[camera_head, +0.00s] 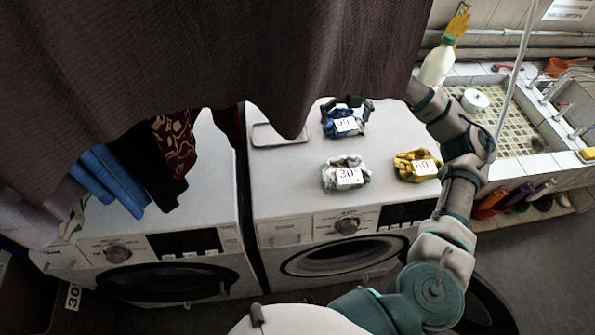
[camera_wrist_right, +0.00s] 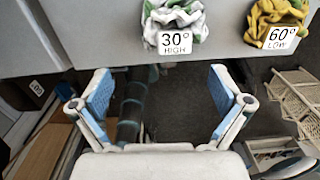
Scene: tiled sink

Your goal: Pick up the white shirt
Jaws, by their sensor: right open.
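The white shirt (camera_head: 334,181) is a crumpled white and grey-green bundle on top of the right washing machine (camera_head: 275,195), with a "30°" tag. It also shows at the top of the right wrist view (camera_wrist_right: 172,15), ahead of the fingers. My left gripper is not in view.
A yellow bundle (camera_head: 405,172) tagged "60°" lies right of the white shirt. A dark hanging cloth (camera_head: 200,50) covers the upper left. A second washing machine (camera_head: 200,190) stands at left, and a tiled sink (camera_head: 530,140) at right.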

